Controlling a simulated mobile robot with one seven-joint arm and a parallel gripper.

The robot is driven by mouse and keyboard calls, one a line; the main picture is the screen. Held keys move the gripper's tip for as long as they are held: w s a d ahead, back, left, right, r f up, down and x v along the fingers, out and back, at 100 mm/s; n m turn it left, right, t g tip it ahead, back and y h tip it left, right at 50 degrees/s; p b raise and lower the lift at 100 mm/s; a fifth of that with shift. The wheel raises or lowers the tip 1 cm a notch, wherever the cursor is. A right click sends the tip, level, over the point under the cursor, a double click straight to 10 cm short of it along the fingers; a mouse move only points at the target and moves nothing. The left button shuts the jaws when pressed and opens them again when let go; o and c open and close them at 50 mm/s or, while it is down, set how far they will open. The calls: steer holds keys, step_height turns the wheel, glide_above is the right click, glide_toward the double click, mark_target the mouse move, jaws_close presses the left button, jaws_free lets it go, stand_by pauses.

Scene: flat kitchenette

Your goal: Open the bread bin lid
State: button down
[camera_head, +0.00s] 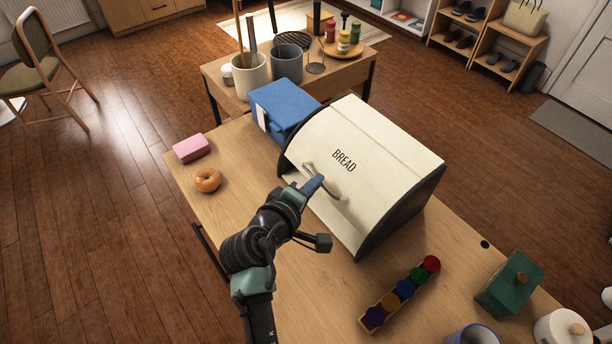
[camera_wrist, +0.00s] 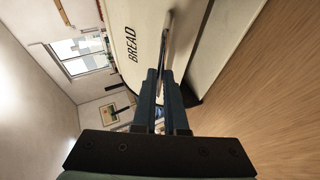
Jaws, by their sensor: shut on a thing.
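The bread bin (camera_head: 395,215) stands on the wooden table, with black side panels and a cream curved lid (camera_head: 335,135) marked BREAD. The lid is down over the front. A metal bar handle (camera_head: 334,187) runs across the lower part of the lid. My gripper (camera_head: 312,187) is at the handle and shut on it, near its middle. In the wrist view the fingers of my gripper (camera_wrist: 161,75) close around the handle (camera_wrist: 167,48), beside the lid (camera_wrist: 130,30) with its lettering. The fingers partly hide the handle in the head view.
A pink block (camera_head: 192,148) and a doughnut (camera_head: 207,180) lie to the left. A tray of coloured pieces (camera_head: 400,290) and a green box (camera_head: 510,284) are to the right. The tabletop left of my arm is mostly clear.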

mark_target(368, 146)
steer(key=w+d+r+g+y+p, duration=0.1)
steer(key=r+p, duration=0.1)
steer(key=p, duration=0.1)
steer(key=w+d+r+g+y+p, duration=0.1)
steer(key=d+r+p, duration=0.1)
steer(key=p, duration=0.1)
steer(key=w+d+r+m+y+p, duration=0.1)
steer(key=w+d+r+p, duration=0.1)
steer(key=p, duration=0.2)
steer(key=shift+d+r+g, duration=0.1)
steer(key=shift+r+g, duration=0.15)
steer(key=shift+g, duration=0.15)
steer(key=w+d+y, duration=0.1)
steer(key=w+d+r+g, duration=0.1)
steer(key=d, duration=0.1)
steer(key=w+d+g+y, duration=0.1)
steer(key=shift+w+d+r+m+y, duration=0.15)
steer(key=shift+d+m+y, duration=0.15)
steer(key=shift+d+m, duration=0.1)
steer(key=shift+w+d+r, duration=0.1)
steer(key=shift+w+d, duration=0.55)
steer(key=shift+d, duration=0.25)
steer(key=c, duration=1)
jaws_free()
steer(key=shift+o, duration=0.2)
